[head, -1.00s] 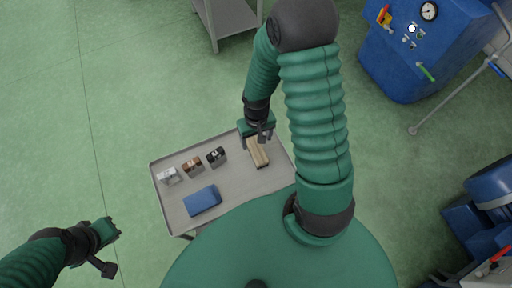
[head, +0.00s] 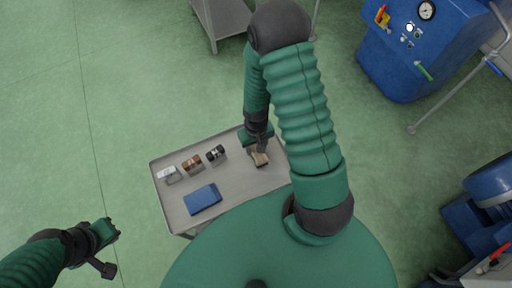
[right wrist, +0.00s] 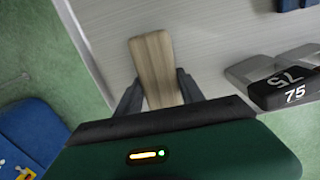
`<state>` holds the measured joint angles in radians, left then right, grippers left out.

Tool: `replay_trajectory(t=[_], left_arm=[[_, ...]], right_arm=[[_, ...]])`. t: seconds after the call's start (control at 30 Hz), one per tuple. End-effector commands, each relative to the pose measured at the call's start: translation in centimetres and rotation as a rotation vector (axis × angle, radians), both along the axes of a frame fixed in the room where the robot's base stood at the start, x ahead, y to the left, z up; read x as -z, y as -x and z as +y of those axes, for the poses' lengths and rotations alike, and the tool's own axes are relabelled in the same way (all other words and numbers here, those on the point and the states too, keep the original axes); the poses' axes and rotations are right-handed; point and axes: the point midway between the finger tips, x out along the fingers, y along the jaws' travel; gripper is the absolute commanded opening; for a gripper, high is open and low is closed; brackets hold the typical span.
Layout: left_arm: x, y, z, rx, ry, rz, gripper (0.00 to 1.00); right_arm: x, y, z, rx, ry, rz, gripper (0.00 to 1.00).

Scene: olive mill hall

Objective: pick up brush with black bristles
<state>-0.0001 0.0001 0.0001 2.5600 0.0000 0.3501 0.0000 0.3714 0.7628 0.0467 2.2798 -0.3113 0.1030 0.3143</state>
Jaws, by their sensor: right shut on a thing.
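A long pale wooden block, the brush's back (head: 260,159), is at the far right of the grey tray table. It also shows in the right wrist view (right wrist: 153,60), seen from above. No bristles can be made out; its underside is hidden. My right gripper (head: 258,149) is shut on the block, with one dark finger on each long side in the right wrist view. I cannot tell whether the block touches the tray. My left gripper (head: 116,229) is at the lower left, away from the tray; its finger opening is unclear.
On the grey tray table (head: 227,181) stand a black block (head: 215,153), marked 75 in the wrist view, a brown block (head: 191,163), a white block (head: 168,174) and a blue flat box (head: 203,199). A blue machine (head: 400,60) stands at upper right.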

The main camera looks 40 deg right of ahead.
Motion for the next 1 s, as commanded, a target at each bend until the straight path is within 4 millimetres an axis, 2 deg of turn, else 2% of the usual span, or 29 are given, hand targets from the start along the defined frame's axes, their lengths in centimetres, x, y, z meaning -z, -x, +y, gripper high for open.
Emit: replay_trajectory(t=[0.03, 0.13, 0.17, 0.47, 0.73, 0.97, 1.0], left_arm=[[0.0, 0.0, 0.0, 0.0, 0.0, 0.0, 0.0], [0.0, 0.0, 0.0, 0.0, 0.0, 0.0, 0.0], [0.0, 0.0, 0.0, 0.0, 0.0, 0.0, 0.0], [0.0, 0.0, 0.0, 0.0, 0.0, 0.0, 0.0], [-0.2, 0.0, 0.0, 0.0, 0.0, 0.0, 0.0], [0.8, 0.0, 0.0, 0.0, 0.0, 0.0, 0.0], [0.0, 0.0, 0.0, 0.0, 0.0, 0.001, 0.0]], right_arm=[[0.0, 0.0, 0.0, 0.0, 0.0, 0.0, 0.16], [0.0, 0.0, 0.0, 0.0, -0.001, 0.0, 0.03], [0.0, 0.0, -0.1, 0.0, -0.001, 0.0, 0.02], [-0.4, 0.0, -0.1, 0.0, -0.001, -0.001, 0.01], [-3.7, -0.1, -0.1, 0.0, 0.001, -0.004, 0.01], [-3.8, 5.0, 1.1, 0.0, 0.0, 0.002, 0.01], [-4.5, 5.7, 1.3, -0.001, -0.001, 0.004, 0.01]])
